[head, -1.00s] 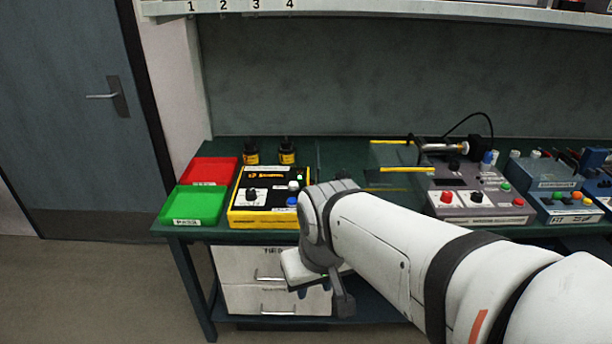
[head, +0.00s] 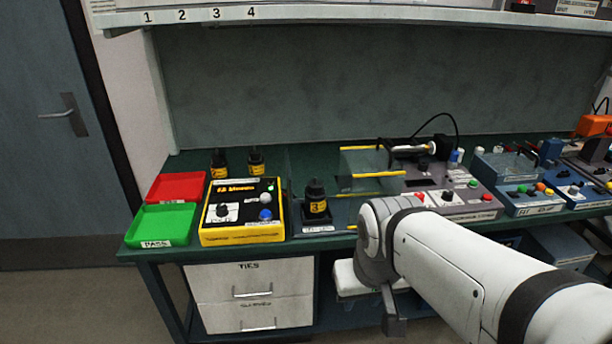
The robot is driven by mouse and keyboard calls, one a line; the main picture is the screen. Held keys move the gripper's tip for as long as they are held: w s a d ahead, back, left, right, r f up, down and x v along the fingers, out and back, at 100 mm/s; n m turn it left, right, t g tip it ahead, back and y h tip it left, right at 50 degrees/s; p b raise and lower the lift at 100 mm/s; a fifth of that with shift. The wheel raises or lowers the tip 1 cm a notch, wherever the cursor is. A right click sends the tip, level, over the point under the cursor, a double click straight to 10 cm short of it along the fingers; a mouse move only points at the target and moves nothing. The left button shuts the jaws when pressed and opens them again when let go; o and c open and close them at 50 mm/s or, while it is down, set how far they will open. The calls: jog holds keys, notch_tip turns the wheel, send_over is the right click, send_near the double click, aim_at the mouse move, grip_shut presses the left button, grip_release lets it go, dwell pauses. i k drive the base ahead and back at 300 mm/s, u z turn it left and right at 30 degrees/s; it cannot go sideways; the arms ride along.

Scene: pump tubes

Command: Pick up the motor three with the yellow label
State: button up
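A black motor (head: 316,204) with a yellow label that appears to read 3 stands upright on a small dark stand at the table's front, right of the yellow-and-black box. Two similar motors with yellow labels, the left one (head: 219,165) and the right one (head: 256,163), stand behind that box. My gripper (head: 352,280) hangs low in front of the table edge, below and right of the motor marked 3, and apart from it.
A red tray (head: 177,187) and a green tray (head: 163,224) lie at the table's left end. The yellow-and-black box (head: 242,234) stands beside them. Right of the motor are yellow-edged panels (head: 372,162) and a grey control unit (head: 455,200). White drawers (head: 250,275) are below.

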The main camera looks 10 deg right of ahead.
aim_at(315, 195)
jog(key=u, duration=0.05)
jog(key=i, duration=1)
jog(key=z, duration=1.45)
jog(key=k, duration=0.85)
jog(key=u, duration=0.2)
jog(key=i, duration=1)
jog(key=u, duration=0.05)
